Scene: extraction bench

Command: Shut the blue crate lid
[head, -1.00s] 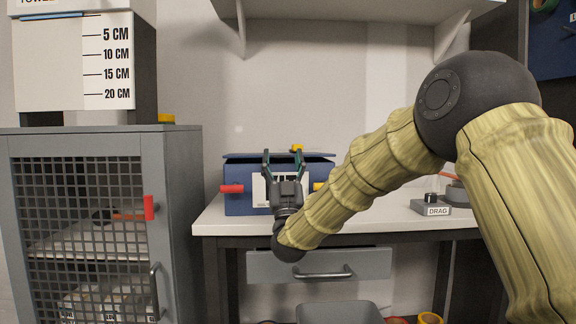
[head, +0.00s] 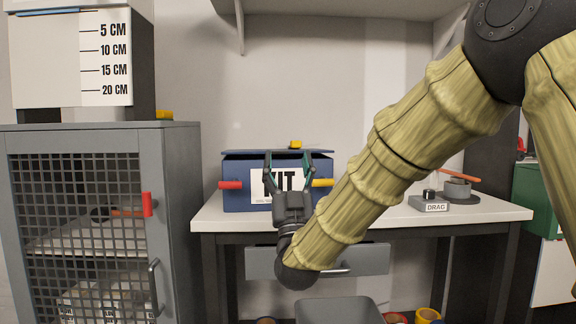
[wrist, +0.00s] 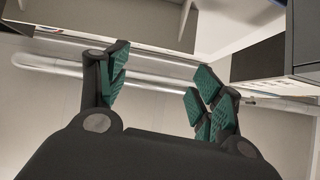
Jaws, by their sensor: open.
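The blue crate (head: 237,198) stands on the white bench with a "KIT" label on its front. Its thin blue lid (head: 240,153) lies across the top with a yellow knob (head: 295,144) on it. A dark line shows between lid and crate; I cannot tell how wide the gap is. A red handle (head: 230,185) and a yellow handle (head: 322,183) stick out at the sides. My gripper (head: 288,156) points up in front of the crate, open and empty, its fingertips near lid height. The wrist view shows its green finger pads (wrist: 158,75) apart with nothing between.
A grey mesh cabinet (head: 182,200) stands at left. A "DRAG" block (head: 430,204) sits on the bench (head: 390,214) at right, and a green box (head: 541,200) beyond. A drawer (head: 375,262) and grey bin (head: 340,309) are below. A shelf (head: 340,8) hangs above.

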